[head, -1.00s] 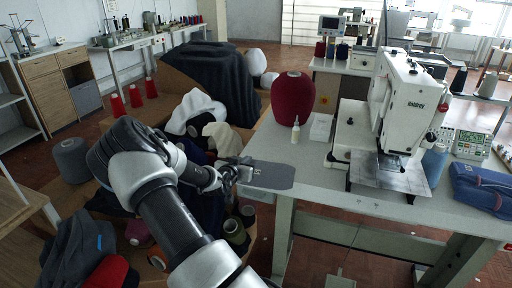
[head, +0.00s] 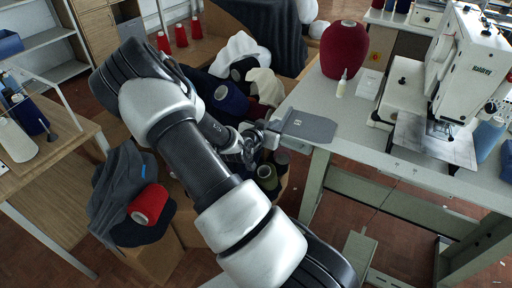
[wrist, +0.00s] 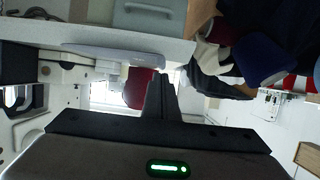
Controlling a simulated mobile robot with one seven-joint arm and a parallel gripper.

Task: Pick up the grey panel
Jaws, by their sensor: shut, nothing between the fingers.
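The grey panel (head: 308,126) lies flat at the left corner of the white sewing table. Its left end reaches to the table's edge, beside my gripper. My gripper (head: 263,132) is shut and empty at that left end; whether it touches the panel I cannot tell. The wrist view is upside down. There my dark gripper (wrist: 160,96) points at the table edge, and a thin pale grey slab (wrist: 112,55) on the tabletop looks like the panel seen edge-on.
On the table (head: 330,97) stand a dark red yarn cone (head: 344,50), a small white bottle (head: 342,84) and a buttonhole machine (head: 460,65). Below my gripper are boxes with yarn cones and cloth. A wooden bench (head: 62,165) stands at the left.

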